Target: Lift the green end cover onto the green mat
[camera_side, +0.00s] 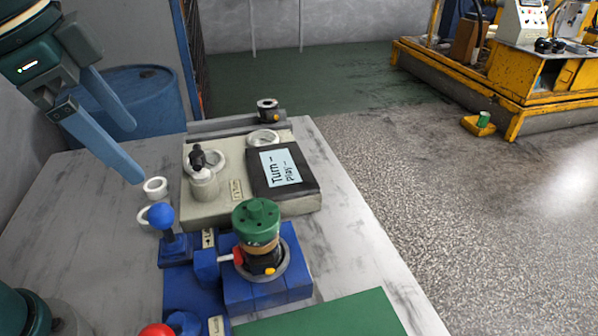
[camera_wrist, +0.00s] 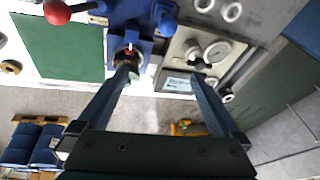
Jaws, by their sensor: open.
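The green end cover (camera_side: 256,217) is a round, dark green cap with holes in its top. It sits upright on the motor (camera_side: 262,258), which stands in a blue fixture (camera_side: 290,285) on the table. The green mat (camera_side: 335,318) lies flat at the front, partly cut off by the frame edge; it also shows in the wrist view (camera_wrist: 62,48). My gripper (camera_side: 131,152) is open and empty, raised at the upper left, well apart from the cover.
A test unit (camera_side: 225,207) with gauges and a black display (camera_side: 283,171) stands behind the motor. A blue-knobbed lever (camera_side: 161,216) rises left of it, and a red knob (camera_side: 157,330) is in front. White rings (camera_side: 155,187) lie on the table. The visible mat is clear.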

